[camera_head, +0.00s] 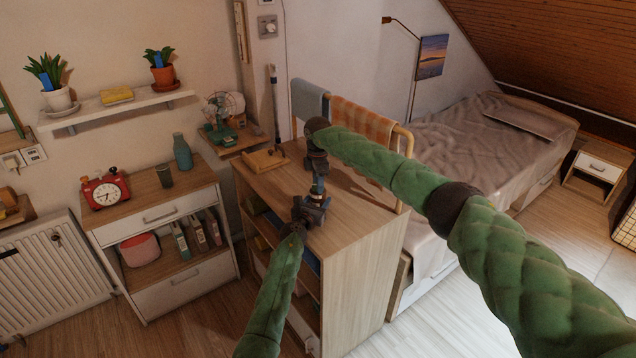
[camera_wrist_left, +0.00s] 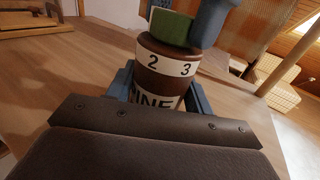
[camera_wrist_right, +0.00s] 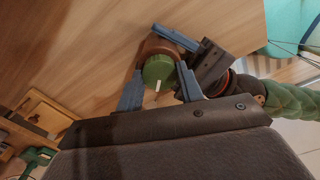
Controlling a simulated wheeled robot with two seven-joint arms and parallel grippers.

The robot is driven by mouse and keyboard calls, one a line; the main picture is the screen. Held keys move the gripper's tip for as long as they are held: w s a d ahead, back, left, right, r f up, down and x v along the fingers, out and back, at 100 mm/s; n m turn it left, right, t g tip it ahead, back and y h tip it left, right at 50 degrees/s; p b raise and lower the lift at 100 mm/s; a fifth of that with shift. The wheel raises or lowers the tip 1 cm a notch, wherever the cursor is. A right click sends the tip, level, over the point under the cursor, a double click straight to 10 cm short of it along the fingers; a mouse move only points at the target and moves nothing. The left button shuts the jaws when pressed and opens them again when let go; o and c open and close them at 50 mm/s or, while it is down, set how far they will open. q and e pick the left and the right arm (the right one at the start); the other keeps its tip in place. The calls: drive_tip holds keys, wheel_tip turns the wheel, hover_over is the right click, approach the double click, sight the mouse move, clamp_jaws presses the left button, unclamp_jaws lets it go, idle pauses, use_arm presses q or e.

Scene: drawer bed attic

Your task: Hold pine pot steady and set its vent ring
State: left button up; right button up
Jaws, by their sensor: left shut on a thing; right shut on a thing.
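The pine pot (camera_wrist_left: 160,80) is a brown cylinder with a lettered white label and a white band showing 2 and 3. It stands on the wooden cabinet top (camera_head: 352,222), small in the head view (camera_head: 318,187). Its green vent ring (camera_wrist_right: 158,69) is on top and bears a white mark. My left gripper (camera_head: 311,205) is shut around the pot's body, a finger on each side in the left wrist view. My right gripper (camera_head: 317,158) is shut on the vent ring from above. The mark's exact number cannot be told.
A wooden stand (camera_head: 264,160) sits at the cabinet's back left. A rail with cloths (camera_head: 362,128) edges the back right. The cabinet's front right is clear.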

drive_tip(key=n, duration=0.5)
drive_tip(key=shift+d+n, duration=0.1)
drive_tip(key=shift+n, duration=0.2)
drive_tip(key=n, duration=0.4)
drive_tip(key=shift+n, duration=0.3)
drive_tip(key=n, duration=0.4)
use_arm(q)
drive_tip(key=shift+f, duration=0.1)
use_arm(e)
drive_tip(key=shift+n, duration=2.5)
drive_tip(key=o, duration=1)
drive_tip(key=shift+r, duration=0.15)
wheel_tip(320, 180, up, 12)
